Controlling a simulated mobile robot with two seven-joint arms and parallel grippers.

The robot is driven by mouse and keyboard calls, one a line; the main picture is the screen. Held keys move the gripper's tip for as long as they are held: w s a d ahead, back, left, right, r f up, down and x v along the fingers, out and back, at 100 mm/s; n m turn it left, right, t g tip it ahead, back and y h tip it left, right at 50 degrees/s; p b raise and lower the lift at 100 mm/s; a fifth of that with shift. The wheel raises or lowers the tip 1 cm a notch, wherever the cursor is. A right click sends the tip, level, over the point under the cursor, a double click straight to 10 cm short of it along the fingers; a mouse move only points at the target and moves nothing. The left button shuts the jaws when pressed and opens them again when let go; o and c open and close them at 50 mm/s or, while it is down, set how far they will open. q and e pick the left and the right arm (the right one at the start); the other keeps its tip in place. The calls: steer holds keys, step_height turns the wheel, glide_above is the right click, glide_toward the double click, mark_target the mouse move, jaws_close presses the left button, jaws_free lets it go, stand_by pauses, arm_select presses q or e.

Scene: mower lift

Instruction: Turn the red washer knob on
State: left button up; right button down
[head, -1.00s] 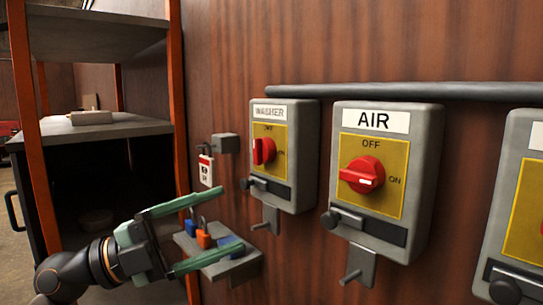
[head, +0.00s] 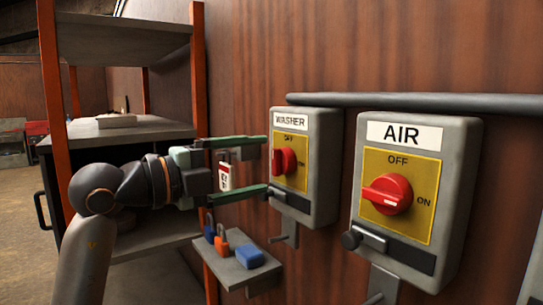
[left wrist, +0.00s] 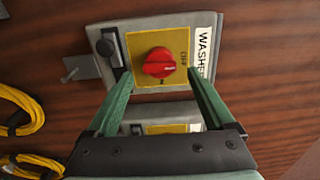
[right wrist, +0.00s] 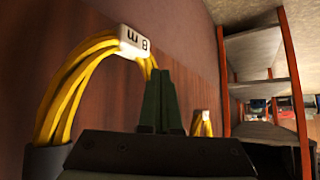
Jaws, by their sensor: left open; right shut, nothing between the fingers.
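The red washer knob (head: 284,161) sits on a yellow plate on the grey box labelled WASHER (head: 320,165), fixed to the wood wall. In the left wrist view the knob (left wrist: 158,63) shows face-on, rotated, with OFF to its right. My left gripper (head: 266,165) is open, its green fingers pointing at the box, one above and one below knob height in the head view. The knob appears ahead of and between the fingertips; I cannot tell whether they touch anything. My right gripper (right wrist: 160,92) is shut and empty, seen only in the right wrist view.
The similar AIR box (head: 415,190) stands to the right. A small shelf (head: 235,270) with padlocks is below my left gripper. Yellow cables (right wrist: 75,85) hang near my right gripper. An orange-posted rack (head: 120,133) stands left.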

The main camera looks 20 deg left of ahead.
mark_target(273, 163)
arm_select(q)
steer(key=shift+p+x, duration=0.3)
steer(key=shift+x, duration=1.75)
steer(key=shift+c, duration=0.4)
steer(key=c, duration=1.2)
